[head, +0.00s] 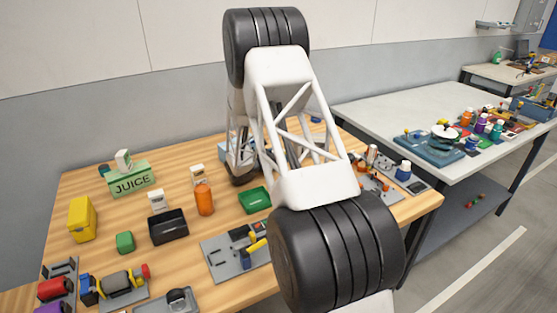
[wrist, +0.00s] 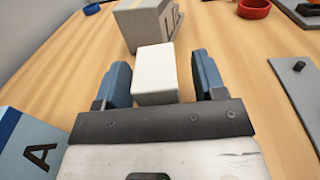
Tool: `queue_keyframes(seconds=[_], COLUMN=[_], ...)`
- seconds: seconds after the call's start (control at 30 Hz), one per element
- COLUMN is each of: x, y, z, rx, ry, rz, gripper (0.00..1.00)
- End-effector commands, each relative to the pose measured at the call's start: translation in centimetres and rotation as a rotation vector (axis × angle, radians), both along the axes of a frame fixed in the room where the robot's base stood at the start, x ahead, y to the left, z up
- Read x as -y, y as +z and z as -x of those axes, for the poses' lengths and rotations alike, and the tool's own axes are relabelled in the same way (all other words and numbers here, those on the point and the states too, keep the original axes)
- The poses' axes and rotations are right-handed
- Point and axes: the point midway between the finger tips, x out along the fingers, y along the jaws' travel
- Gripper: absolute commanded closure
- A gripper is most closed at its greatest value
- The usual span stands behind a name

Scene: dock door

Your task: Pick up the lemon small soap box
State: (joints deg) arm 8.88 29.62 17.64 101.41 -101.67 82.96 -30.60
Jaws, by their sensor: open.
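My gripper (wrist: 163,80) is open in the wrist view, with one blue finger on each side of a small box (wrist: 155,72). The box shows a plain whitish top and front. No lemon marking shows, so I cannot tell for sure that it is the lemon small soap box. The fingers stand beside it with narrow gaps, and neither clearly touches it. In the head view my arm hides the gripper and this box.
A grey-brown carton (wrist: 146,22) stands just behind the box. A blue box marked A (wrist: 32,148) is at lower left, a red bowl (wrist: 254,8) at the back right, and a grey plate (wrist: 300,85) at right. The black bin (head: 168,227) and green tray (head: 254,200) stand on the wooden table.

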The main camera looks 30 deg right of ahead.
Motion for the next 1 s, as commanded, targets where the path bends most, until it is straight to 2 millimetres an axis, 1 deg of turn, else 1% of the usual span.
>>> queue_keyframes(seconds=[0.1, 0.63, 1.0], x=[0.46, 0.44, 0.43], y=[0.0, 0.0, 0.0], z=[-0.03, -0.04, -0.05], rx=[0.0, 0.0, 0.0], ry=[0.0, 0.0, 0.001], rz=[0.0, 0.0, 0.0], gripper=[0.36, 0.36, 0.92])
